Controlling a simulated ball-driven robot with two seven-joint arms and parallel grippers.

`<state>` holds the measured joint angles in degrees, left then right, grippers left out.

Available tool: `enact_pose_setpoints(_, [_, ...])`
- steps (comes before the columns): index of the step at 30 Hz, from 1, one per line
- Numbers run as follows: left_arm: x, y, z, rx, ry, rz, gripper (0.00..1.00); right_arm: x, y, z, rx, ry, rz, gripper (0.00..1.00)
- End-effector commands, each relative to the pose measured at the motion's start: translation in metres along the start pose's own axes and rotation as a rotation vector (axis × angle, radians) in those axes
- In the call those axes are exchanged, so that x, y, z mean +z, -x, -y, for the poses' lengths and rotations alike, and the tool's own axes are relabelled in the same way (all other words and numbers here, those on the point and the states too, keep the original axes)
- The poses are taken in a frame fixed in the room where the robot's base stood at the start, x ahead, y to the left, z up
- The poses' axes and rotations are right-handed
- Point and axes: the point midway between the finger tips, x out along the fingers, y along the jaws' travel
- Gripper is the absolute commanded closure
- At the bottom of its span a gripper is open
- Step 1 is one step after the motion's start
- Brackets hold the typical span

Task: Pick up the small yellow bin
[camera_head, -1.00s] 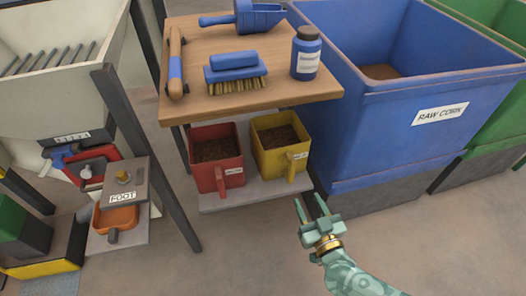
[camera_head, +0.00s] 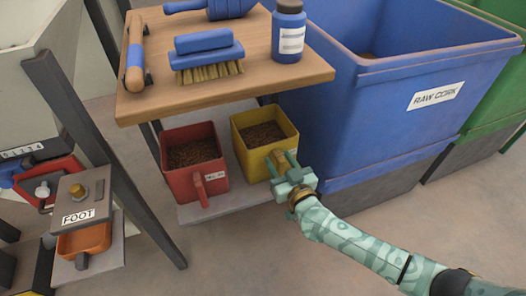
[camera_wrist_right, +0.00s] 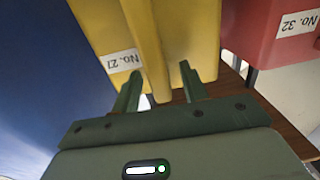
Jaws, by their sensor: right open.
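The small yellow bin (camera_head: 264,131), filled with brown granules, stands on the low grey shelf under the wooden table top. Its handle (camera_wrist_right: 144,35) and a "No. 27" label face my right gripper in the right wrist view. My right gripper (camera_head: 285,164) is at the front of the yellow bin, by its handle. In the right wrist view the open fingers (camera_wrist_right: 160,88) sit on either side of the handle's lower end. Whether they touch it I cannot tell. In the head view the gripper hides part of the handle. My left gripper is not in view.
A red bin (camera_head: 194,160) stands just left of the yellow one; it also shows in the right wrist view (camera_wrist_right: 265,30). The table top (camera_head: 225,90) overhangs behind. A large blue "RAW CORK" bin (camera_head: 390,120) stands close on the right. The floor in front is clear.

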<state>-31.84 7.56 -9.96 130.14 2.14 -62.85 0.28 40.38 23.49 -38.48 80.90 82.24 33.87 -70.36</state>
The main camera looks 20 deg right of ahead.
Motion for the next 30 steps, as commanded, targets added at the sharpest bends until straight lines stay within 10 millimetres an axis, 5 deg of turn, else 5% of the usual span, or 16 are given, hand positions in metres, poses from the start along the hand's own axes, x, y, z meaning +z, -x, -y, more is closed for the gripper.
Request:
enact_pose_setpoints(9, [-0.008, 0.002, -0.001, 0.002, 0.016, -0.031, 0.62, -0.001, -0.007, 0.0, 0.0, 0.0, -0.001, 0.59])
enact_pose_setpoints(14, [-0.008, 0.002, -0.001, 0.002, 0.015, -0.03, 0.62, -0.001, -0.007, 0.0, 0.0, 0.0, -0.001, 1.0])
enact_pose_setpoints(30, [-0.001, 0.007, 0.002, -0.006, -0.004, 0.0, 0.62, -0.015, -0.007, 0.0, 0.001, 0.001, -0.007, 1.0])
